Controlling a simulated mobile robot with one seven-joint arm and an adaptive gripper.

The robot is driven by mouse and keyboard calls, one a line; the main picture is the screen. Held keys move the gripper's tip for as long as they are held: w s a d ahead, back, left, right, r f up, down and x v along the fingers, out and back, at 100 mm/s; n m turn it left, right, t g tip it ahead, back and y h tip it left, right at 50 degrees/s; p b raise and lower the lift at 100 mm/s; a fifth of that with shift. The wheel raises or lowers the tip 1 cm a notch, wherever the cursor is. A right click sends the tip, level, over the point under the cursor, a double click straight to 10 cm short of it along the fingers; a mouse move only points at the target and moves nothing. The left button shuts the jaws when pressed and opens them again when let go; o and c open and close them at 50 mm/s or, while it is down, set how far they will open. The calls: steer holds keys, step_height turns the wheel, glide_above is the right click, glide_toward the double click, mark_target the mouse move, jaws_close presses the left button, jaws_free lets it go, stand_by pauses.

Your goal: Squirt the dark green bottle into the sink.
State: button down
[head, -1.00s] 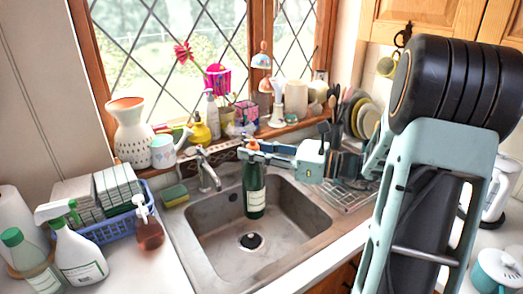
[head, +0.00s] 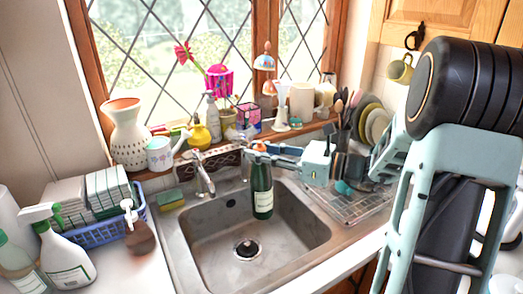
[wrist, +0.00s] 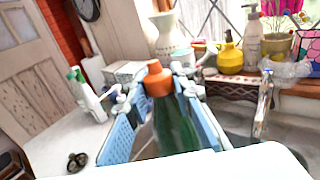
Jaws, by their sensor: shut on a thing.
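The dark green bottle (head: 262,192) has a pale label and an orange cap. It hangs upright over the sink (head: 205,250), above the basin floor and near the drain. My gripper (head: 258,158) is shut on the upper part of the bottle. In the wrist view the orange cap (wrist: 158,80) and green shoulder of the bottle (wrist: 174,125) stand between the two blue fingers. The cap points up. The lower end of the bottle is out of the wrist view.
The metal tap (head: 203,178) stands left of the bottle at the sink's back edge. A sponge (head: 171,200) lies left of it. Spray bottles (head: 66,252) and a blue basket (head: 100,232) stand on the left counter. A dish rack (head: 350,205) is to the right.

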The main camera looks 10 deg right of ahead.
mark_target(270, 176)
steer(key=f+h+b, duration=0.1)
steer(key=f, duration=0.1)
steer(key=f+n+g+h+b, duration=0.1)
steer(key=f, duration=0.2)
steer(key=d+f+h+b, duration=0.1)
steer(key=f, duration=0.1)
steer(key=shift+f+n, duration=0.25)
steer(key=shift+n, duration=0.15)
steer(key=shift+f+g+h, duration=0.3)
steer(key=shift+f+g, duration=0.05)
steer(key=shift+g, duration=0.05)
steer(key=f+n+h, duration=0.1)
steer(key=f+h, duration=0.1)
steer(key=f, duration=0.1)
steer(key=f+n+g+h, duration=0.1)
steer(key=f+h, duration=0.1)
steer(key=f, duration=0.1)
steer(key=d+f+h, duration=0.1)
steer(key=f+h, duration=0.1)
steer(key=f, duration=0.1)
steer(key=shift+s+d+f+n, duration=0.1)
steer(key=shift+f+n, duration=0.15)
steer(key=shift+n, duration=0.15)
step_height(270, 176, down, 8)
steer(key=n+g+h+p, duration=0.1)
steer(key=n+h+p, duration=0.1)
steer(key=h+p, duration=0.8)
steer(key=shift+n+p, duration=0.4)
steer(key=shift+p, duration=0.1)
steer(key=shift+d, duration=0.15)
